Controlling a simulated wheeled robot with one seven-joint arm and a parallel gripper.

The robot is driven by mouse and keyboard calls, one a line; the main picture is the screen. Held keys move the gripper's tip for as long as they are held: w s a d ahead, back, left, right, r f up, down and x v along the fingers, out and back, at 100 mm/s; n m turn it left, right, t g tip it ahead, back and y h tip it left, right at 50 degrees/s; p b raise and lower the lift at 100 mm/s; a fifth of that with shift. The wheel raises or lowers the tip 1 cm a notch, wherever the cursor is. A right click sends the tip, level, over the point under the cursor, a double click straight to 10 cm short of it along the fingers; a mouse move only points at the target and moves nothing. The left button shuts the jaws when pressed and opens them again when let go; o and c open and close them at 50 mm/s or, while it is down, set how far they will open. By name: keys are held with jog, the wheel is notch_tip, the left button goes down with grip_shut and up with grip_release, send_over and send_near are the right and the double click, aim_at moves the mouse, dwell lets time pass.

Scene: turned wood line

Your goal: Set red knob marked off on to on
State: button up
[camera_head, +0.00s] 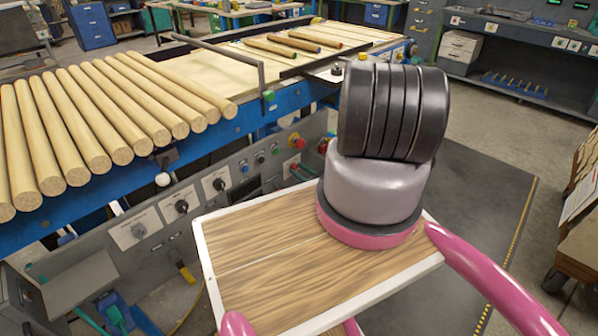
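The control panel (200,200) runs along the front of the blue-framed machine. A red knob or button with yellow around it (297,142) sits toward the panel's right end. Another red piece (324,146) is just right of it, partly hidden by my arm. I cannot tell which is the red knob marked off; no off or on lettering is readable. Several black rotary knobs on pale plates, one of them (181,206), sit at the panel's left. Small blue (244,169) and green (275,150) buttons lie between. My gripper is out of view; only my arm's base shows.
Wooden rods (110,115) lie in a row on the machine, with a few more on its far bed (290,46). A grey bench (520,55) stands at the back right. A wooden cart (580,235) is at the right edge. Grey floor (480,190) lies clear between.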

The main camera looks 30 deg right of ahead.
grip_shut()
jog(key=m, duration=0.4)
jog(key=shift+d, duration=0.1)
jog(key=m, duration=0.9)
jog(key=shift+d+f+m, duration=0.1)
jog(key=shift+f+m, duration=0.05)
jog(key=shift+m, duration=2.25)
